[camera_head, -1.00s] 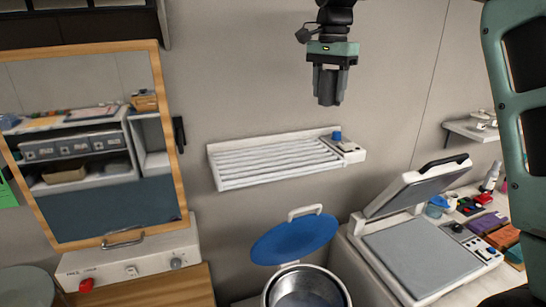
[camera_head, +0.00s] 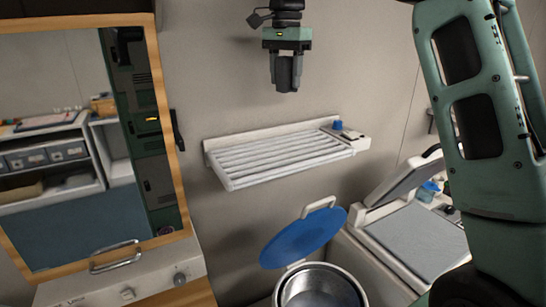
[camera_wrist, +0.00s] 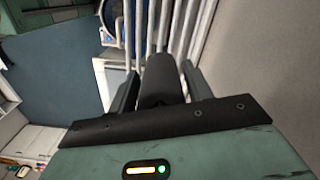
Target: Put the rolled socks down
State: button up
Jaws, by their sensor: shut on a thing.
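My gripper (camera_head: 286,82) hangs pointing down in front of the grey wall, above the white slatted rack and apart from it. In the wrist view, the fingers (camera_wrist: 158,92) are shut on a dark, rounded roll (camera_wrist: 160,75), which I take to be the rolled socks. The roll's far end sticks out toward the rack. In the head view, the socks blend with the dark fingers and are hard to tell apart. The slatted rack (camera_head: 270,160) is fixed to the wall, with nothing lying on its bars; its bars (camera_wrist: 180,25) also show beyond the gripper in the wrist view.
A metal bin (camera_head: 318,285) with its blue lid (camera_head: 303,238) raised stands below the rack. A press-like machine (camera_head: 415,240) with a raised cover is at right. A wood-framed mirror (camera_head: 90,150) is at left. A blue knob (camera_head: 337,125) sits at the rack's right end.

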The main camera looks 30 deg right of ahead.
aim_at(282, 88)
jog(key=f, duration=0.5)
jog(key=f+b, duration=0.1)
jog(key=f, duration=0.4)
jog(key=f+b, duration=0.1)
jog(key=f, duration=0.4)
jog(key=shift+w+a+f, duration=0.2)
jog(key=shift+w+f, duration=0.05)
jog(key=shift+f, duration=0.1)
jog(key=o, duration=1)
jog(key=shift+f, duration=0.1)
notch_tip(282, 88, up, 12)
jog(key=shift+r+b, duration=0.15)
jog(key=shift+b, duration=1)
